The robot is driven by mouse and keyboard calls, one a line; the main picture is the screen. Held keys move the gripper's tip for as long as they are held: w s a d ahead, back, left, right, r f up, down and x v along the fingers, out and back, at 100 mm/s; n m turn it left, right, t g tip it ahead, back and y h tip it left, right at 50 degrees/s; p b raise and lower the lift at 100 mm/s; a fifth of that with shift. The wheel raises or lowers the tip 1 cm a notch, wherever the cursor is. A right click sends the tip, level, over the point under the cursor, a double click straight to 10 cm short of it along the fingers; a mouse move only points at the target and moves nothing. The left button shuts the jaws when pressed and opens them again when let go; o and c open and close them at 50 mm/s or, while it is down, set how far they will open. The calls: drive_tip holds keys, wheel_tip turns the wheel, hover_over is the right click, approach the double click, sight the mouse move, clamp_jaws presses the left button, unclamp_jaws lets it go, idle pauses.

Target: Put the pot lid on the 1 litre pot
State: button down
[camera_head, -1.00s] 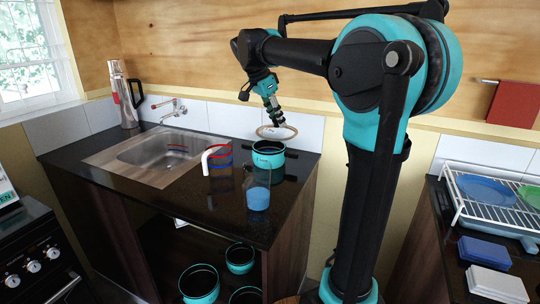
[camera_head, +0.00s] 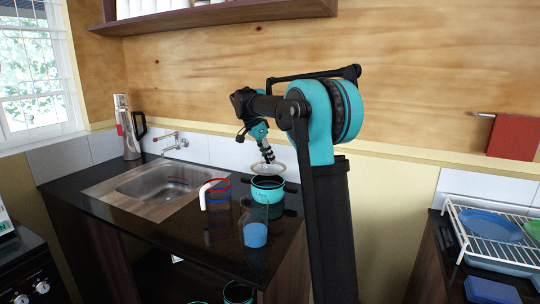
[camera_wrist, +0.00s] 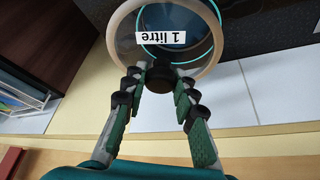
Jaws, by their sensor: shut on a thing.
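My gripper (camera_head: 267,157) is shut on the black knob (camera_wrist: 160,77) of the pot lid, a see-through disc with a pale rim. The lid (camera_head: 281,176) is tilted in the head view, just above and slightly behind the teal pot (camera_head: 267,193). The pot stands upright on the dark counter. In the wrist view the lid's pale rim (camera_wrist: 122,40) surrounds the pot's teal rim (camera_wrist: 218,20), seen through the glass off-centre. Lid and pot appear apart.
The sink (camera_head: 160,187) and a flask (camera_head: 127,130) are left. Dish rack (camera_head: 497,235) is right. Tiled wall is close behind.

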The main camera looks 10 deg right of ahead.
drive_tip(key=shift+w+f, duration=0.4)
drive_tip(key=shift+w, duration=0.2)
drive_tip(key=shift+w+f, duration=0.4)
drive_tip(key=shift+w, duration=0.2)
drive_tip(key=shift+f, duration=1.8)
drive_tip(key=shift+f, duration=0.65)
drive_tip(key=c, duration=1.1)
unclamp_jaws()
drive_tip(key=shift+c, duration=0.2)
